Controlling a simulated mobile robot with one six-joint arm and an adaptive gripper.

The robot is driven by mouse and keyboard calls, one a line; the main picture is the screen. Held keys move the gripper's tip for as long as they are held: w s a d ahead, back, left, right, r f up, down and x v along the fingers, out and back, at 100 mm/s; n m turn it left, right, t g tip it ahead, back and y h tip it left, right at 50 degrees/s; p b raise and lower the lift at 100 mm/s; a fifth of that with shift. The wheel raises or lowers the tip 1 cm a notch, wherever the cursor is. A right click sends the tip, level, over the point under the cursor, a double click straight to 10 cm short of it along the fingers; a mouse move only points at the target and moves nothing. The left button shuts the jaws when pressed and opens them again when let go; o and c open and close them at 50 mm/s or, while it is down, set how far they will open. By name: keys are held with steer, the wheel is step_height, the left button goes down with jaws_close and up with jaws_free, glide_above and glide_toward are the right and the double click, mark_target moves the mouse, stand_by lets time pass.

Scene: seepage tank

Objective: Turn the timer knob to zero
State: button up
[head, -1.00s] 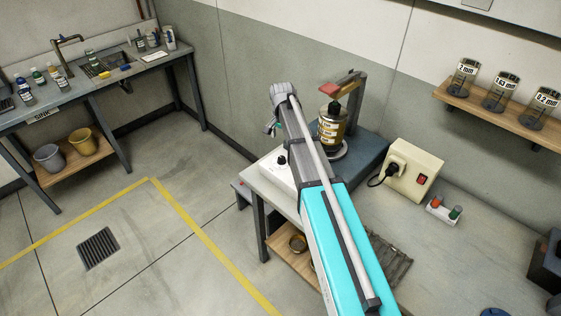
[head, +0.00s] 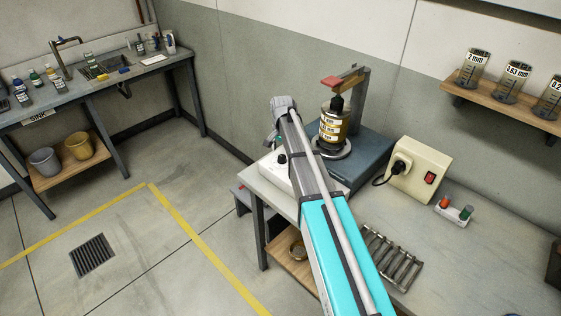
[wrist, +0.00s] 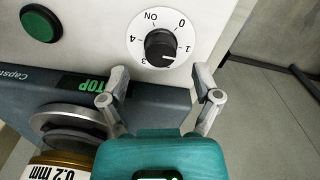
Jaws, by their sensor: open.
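The timer knob (wrist: 160,47) is black, on a round white dial marked ON, 0, 1, 3 and 4. Its pale pointer line points to the lower right, below the 1. My gripper (wrist: 159,82) is open in the wrist view, its two fingers apart and empty, just below the dial. It appears apart from the knob. In the head view the knob (head: 282,158) shows small and dark on a white box (head: 272,176), left of my arm. My arm hides much of that box, and the gripper's fingers are hard to make out there.
A green button (wrist: 40,23) sits left of the dial, with a green-lettered display (wrist: 93,84) below. A jar (head: 333,125) stands on the blue-grey machine (head: 372,148) beside my arm. A beige switch box (head: 420,168) and a metal rack (head: 392,258) are to the right.

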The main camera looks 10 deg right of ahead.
mark_target(283, 156)
steer(key=shift+f+b, duration=1.4)
steer(key=shift+f, duration=0.25)
steer(key=c, duration=1)
steer(key=shift+a, duration=0.15)
jaws_close()
steer(key=shift+d+n, duration=0.25)
steer(key=shift+n, duration=0.05)
